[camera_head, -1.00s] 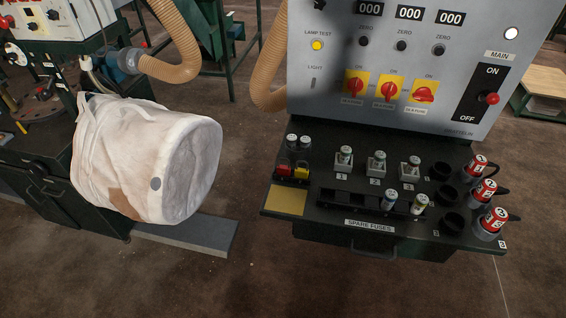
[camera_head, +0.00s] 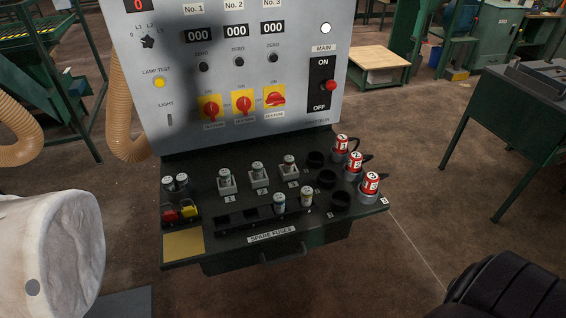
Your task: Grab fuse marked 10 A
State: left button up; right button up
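Two spare fuses stand in the dark rack (camera_head: 236,219) above the SPARE FUSES label on the panel's sloping desk. One is a pale fuse with a bluish body (camera_head: 279,203). The other, to its right, has a yellowish band (camera_head: 307,198). Several slots left of them look empty. Three more fuses sit in grey holders behind: the left fuse (camera_head: 227,176), the middle fuse (camera_head: 257,170) and the right fuse (camera_head: 290,163). Any ampere marking on the fuses is too small to read. Neither gripper is in view.
Three red-topped plugs (camera_head: 354,162) stand at the desk's right beside dark round sockets (camera_head: 340,200). Red and yellow items (camera_head: 188,211) sit at its left. A dark ribbed shape, unclear, fills the bottom right.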

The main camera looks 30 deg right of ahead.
aim_at(288, 160)
jog(key=i+l, duration=0.1)
jog(key=l, duration=0.8)
jog(key=i+l+u, duration=0.1)
jog(key=l, duration=0.8)
